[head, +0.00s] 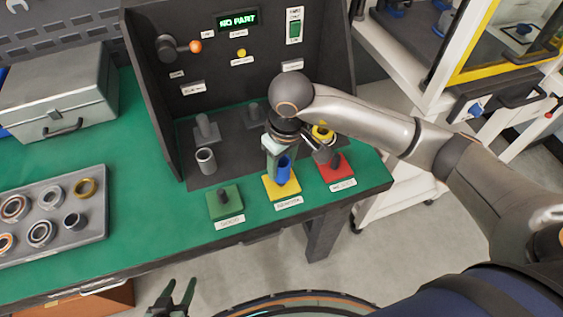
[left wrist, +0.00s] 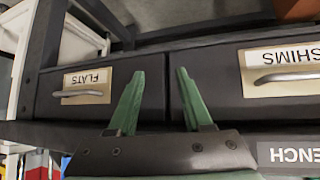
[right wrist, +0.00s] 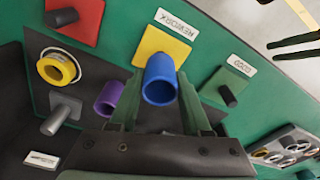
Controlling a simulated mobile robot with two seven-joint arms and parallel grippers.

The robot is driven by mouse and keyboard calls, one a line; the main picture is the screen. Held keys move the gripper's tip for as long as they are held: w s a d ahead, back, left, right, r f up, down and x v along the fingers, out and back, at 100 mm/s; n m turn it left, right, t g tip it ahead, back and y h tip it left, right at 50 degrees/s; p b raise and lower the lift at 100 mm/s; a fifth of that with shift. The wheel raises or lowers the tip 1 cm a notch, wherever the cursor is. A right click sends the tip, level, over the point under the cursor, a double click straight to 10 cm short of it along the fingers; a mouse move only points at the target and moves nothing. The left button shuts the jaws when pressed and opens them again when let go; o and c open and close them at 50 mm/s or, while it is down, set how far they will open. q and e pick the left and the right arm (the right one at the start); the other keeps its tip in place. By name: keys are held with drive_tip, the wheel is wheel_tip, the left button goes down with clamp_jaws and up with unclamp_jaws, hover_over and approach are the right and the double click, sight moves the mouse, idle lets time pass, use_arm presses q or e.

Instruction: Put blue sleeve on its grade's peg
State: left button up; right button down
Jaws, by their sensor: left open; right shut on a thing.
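The blue sleeve (head: 284,170) is held upright by my right gripper (head: 277,158) over the yellow base (head: 269,187). In the right wrist view, the blue sleeve (right wrist: 159,82) is between the fingertips (right wrist: 155,92), and the yellow base (right wrist: 150,42) carries a REWORK label. The base's peg is hidden; I cannot tell whether the sleeve is around it or above it. The green base (head: 213,207), labelled GOOD, has a bare dark peg (head: 223,196). The red base (head: 330,178) also has a bare peg (right wrist: 62,17). My left gripper (head: 176,292) is open and empty before the bench.
The test panel's display (head: 238,19) reads NO PART. A tray of rings (head: 95,233) and a grey toolbox (head: 57,100) lie left. Drawers (left wrist: 100,85) face my left gripper.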

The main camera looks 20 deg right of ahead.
drive_tip(key=shift+f+b, duration=0.6)
drive_tip(key=shift+b, duration=0.15)
drive_tip(key=shift+f+b, duration=0.85)
drive_tip(key=shift+b, duration=0.45)
idle(0.7)
drive_tip(key=shift+f+b, duration=0.1)
drive_tip(key=shift+b, duration=0.35)
idle(1.0)
drive_tip(key=shift+c, duration=1.4)
unclamp_jaws()
drive_tip(key=shift+r+p, duration=2.2)
drive_tip(key=shift+r, duration=2.35)
